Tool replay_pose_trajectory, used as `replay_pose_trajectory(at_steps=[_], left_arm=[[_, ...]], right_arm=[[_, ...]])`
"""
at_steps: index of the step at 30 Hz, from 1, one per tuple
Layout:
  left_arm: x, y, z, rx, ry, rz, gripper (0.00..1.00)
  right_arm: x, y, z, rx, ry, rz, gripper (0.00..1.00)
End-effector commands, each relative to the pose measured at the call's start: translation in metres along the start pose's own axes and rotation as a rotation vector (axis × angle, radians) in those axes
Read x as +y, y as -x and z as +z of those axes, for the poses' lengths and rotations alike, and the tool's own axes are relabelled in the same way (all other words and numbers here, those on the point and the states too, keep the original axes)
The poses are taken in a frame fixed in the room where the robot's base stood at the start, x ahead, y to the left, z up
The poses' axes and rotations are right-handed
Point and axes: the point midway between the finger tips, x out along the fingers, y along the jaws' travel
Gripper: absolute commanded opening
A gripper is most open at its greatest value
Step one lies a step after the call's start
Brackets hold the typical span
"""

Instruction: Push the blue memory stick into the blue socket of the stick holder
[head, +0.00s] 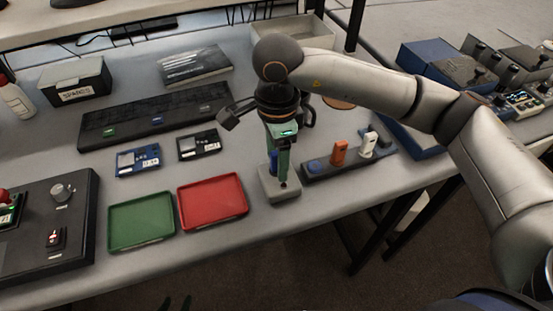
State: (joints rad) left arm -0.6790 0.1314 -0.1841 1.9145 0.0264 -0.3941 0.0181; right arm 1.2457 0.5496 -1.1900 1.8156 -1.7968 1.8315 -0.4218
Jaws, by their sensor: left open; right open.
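A dark stick holder (350,166) lies near the table's front right edge. An orange stick (339,152) and a white stick (367,145) stand upright on it. A blue round part (315,166), seemingly the blue socket, is at its left end. Left of it, a grey block (280,192) has a blue upright piece (273,164) at it, seemingly the blue memory stick, partly hidden by my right gripper. My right gripper (282,180) is open and points down at the block; contact cannot be told.
A green tray (142,244) and a red tray (243,210) lie left of the block. A dark strip (108,120), modules and a spares box (76,92) lie behind. A blue box (438,57) and devices are at the right. Bare table surrounds the trays.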

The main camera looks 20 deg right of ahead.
Motion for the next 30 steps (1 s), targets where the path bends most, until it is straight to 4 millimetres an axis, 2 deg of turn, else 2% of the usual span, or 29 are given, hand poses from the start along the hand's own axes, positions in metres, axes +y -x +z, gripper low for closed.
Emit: replay_pose_trajectory(at_steps=[10, 26, 30], left_arm=[[-0.0002, -0.0017, 0.0018, 0.000, 0.000, 0.000, 0.50], [-0.0002, -0.0017, 0.0019, 0.000, 0.000, 0.000, 0.50], [-0.0002, -0.0017, 0.0019, 0.000, 0.000, 0.000, 0.50]], right_arm=[[-0.0001, 0.0003, 0.0001, 0.000, 0.000, 0.000, 0.61], [0.0000, 0.0001, 0.0002, 0.000, 0.000, 0.000, 0.02], [0.0000, 0.0000, 0.0002, 0.000, 0.000, 0.000, 0.00]])
